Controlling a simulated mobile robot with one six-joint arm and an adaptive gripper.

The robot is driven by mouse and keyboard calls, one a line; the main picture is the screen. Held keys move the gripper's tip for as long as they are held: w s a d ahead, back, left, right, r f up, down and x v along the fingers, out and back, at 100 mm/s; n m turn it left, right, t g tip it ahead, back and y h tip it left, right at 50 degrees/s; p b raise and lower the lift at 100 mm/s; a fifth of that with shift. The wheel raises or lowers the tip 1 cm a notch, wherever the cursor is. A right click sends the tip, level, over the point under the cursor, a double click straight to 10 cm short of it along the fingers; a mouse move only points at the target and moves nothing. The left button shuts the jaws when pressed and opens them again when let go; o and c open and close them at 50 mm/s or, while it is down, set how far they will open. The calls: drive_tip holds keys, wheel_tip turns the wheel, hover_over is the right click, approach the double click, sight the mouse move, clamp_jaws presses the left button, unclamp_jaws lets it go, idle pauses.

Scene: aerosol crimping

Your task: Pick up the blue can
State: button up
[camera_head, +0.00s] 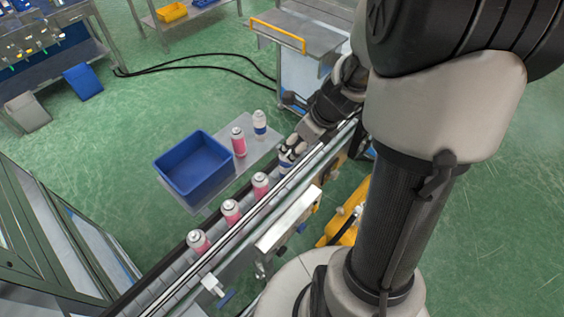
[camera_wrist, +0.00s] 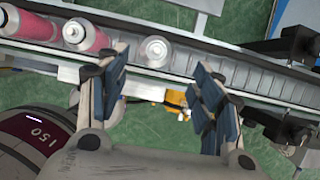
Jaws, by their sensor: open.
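A white can with a blue band (camera_head: 286,161) stands on the conveyor, partly hidden by my gripper (camera_head: 293,149) in the head view. In the wrist view a pale can (camera_wrist: 155,49), seen from above, stands just ahead of the gap between my fingertips (camera_wrist: 161,62). It looks to be the same can. My gripper is open, with one dark-padded finger on each side of that gap, and nothing is clamped. A second white and blue can (camera_head: 260,122) stands on the grey side plate, away from my gripper.
Several pink cans (camera_head: 230,211) stand along the conveyor (camera_head: 170,281); the nearest (camera_wrist: 85,36) is left of the pale can in the wrist view. Another pink can (camera_head: 238,141) and a blue bin (camera_head: 193,164) are on the side plate (camera_head: 214,203). A metal rail runs along the conveyor.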

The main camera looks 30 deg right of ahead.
sight(289, 153)
drive_tip(key=b+x, duration=0.1)
drive_tip(key=x, duration=0.2)
drive_tip(key=b+x, duration=0.2)
drive_tip(key=x, duration=0.3)
drive_tip(key=shift+a+f+b, duration=0.1)
drive_tip(key=shift+a+b, duration=0.3)
drive_tip(key=shift+c, duration=0.4)
drive_tip(key=c, duration=1)
